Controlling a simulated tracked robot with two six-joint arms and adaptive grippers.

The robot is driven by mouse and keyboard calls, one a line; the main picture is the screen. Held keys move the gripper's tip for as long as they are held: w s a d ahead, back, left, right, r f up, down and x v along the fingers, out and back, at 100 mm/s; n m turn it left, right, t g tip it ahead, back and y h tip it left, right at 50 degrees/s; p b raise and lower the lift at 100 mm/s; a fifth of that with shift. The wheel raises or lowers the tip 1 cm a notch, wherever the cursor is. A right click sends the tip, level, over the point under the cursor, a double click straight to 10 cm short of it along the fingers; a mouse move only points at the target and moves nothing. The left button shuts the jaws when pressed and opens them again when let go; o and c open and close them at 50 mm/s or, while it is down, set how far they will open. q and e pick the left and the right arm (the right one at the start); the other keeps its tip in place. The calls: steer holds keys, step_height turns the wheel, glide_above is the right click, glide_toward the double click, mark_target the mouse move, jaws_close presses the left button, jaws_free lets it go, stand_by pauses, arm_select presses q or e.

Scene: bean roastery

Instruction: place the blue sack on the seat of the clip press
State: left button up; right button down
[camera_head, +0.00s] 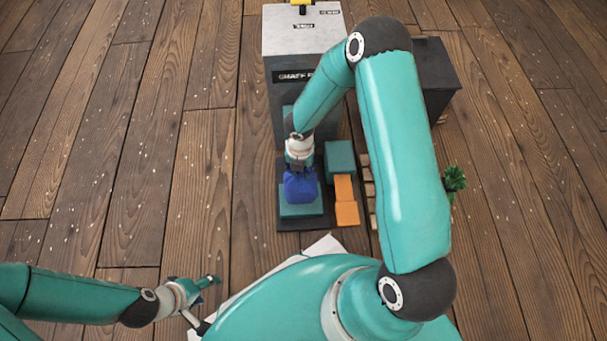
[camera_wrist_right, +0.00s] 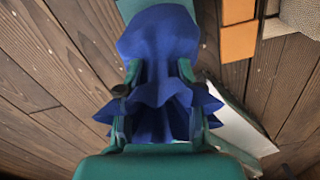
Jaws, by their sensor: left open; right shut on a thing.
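The blue sack (camera_head: 301,188) hangs below my right gripper (camera_head: 299,170), over a teal pad (camera_head: 301,211) on a dark base. The pad appears to be the seat of the clip press. Whether the sack touches it I cannot tell. In the right wrist view my right gripper (camera_wrist_right: 158,80) is shut on the gathered neck of the blue sack (camera_wrist_right: 158,32). The sack's body bulges away from the fingers and its frilled top spreads nearer the camera. A corner of the teal pad (camera_wrist_right: 127,9) shows beside the sack. My left gripper (camera_head: 208,303) is open and empty, low at the left.
A grey-topped cabinet (camera_head: 300,35) with dark labels stands behind the pad. A teal block (camera_head: 340,158) and orange blocks (camera_head: 345,200) lie just right of the pad. A dark box (camera_head: 437,75) and a green plant (camera_head: 454,179) are farther right. The floor at the left is clear.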

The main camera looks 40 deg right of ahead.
step_height(320, 180, down, 4)
steer(key=shift+r+b, duration=0.15)
steer(key=shift+b, duration=0.7)
steer(key=shift+r, duration=0.1)
steer(key=c, duration=0.7)
jaws_free()
steer(key=shift+c, duration=0.2)
